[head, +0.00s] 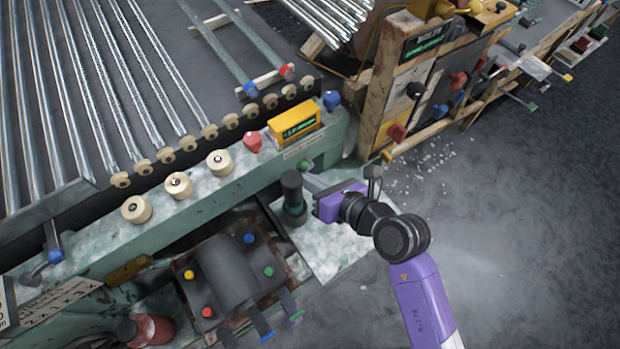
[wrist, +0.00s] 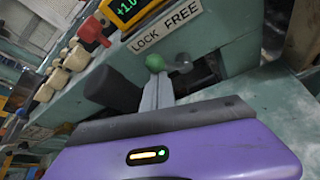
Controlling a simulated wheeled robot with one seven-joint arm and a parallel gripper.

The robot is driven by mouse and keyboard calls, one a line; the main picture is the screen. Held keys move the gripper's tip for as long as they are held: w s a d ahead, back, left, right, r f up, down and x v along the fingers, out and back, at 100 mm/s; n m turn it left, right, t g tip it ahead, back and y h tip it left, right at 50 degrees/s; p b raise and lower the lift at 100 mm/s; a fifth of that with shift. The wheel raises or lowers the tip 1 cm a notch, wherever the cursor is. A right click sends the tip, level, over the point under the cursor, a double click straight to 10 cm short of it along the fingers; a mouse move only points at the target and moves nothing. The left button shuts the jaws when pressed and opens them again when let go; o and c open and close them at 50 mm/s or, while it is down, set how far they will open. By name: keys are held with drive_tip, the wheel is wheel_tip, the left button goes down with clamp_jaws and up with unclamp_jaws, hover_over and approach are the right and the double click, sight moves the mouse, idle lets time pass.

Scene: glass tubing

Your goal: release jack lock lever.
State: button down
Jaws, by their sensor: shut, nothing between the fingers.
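A small green ball knob (head: 306,165) sits on the side of the pale green machine bed, below the yellow display box; I take it for the jack lock lever's end. In the wrist view the knob (wrist: 155,62) is just under a "LOCK FREE" label (wrist: 166,27). My gripper (head: 311,181) is shut and empty, its pale grey fingers (wrist: 157,88) pointing at the knob. The fingertips look very close to it; I cannot tell whether they touch. The lever's shaft is not clearly seen. A dark upright cylinder (head: 292,190), perhaps the jack, stands just left of my fingers.
The yellow display box (head: 293,122) is on the bed above, with a red knob (head: 253,142) and a blue knob (head: 332,100) near it. Cream rollers (head: 179,185) line the bed under glass tubes. A wooden panel (head: 430,85) stands behind. Open floor lies right.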

drive_tip(key=shift+w+d+r+m+y+p, duration=0.25)
drive_tip(key=shift+m+p, duration=0.25)
drive_tip(key=shift+p, duration=0.35)
drive_tip(key=shift+w+d+r+m+g+y+p, duration=0.2)
drive_tip(key=shift+d+r+m+g+y+p, duration=0.1)
drive_tip(key=shift+m+y+p, duration=0.25)
drive_tip(key=shift+w+d+r+m+g+y+p, duration=0.2)
drive_tip(key=shift+d+m+y+p, duration=0.1)
drive_tip(key=shift+m+p, duration=0.3)
drive_tip(key=shift+w+d+f+m+y+b, duration=0.15)
drive_tip(key=shift+d+m+y, duration=0.3)
drive_tip(key=shift+m, duration=0.45)
drive_tip(key=shift+w+d+r+m+y+b, duration=0.1)
drive_tip(key=shift+w+d+m+y, duration=0.2)
drive_tip(key=shift+m+y, duration=0.55)
drive_tip(key=shift+w+d+f+m+y+b, duration=0.1)
drive_tip(key=shift+w+d+m+y+b, duration=0.2)
drive_tip(key=shift+m, duration=0.7)
drive_tip(key=shift+s, duration=0.1)
drive_tip(key=shift+d, duration=0.1)
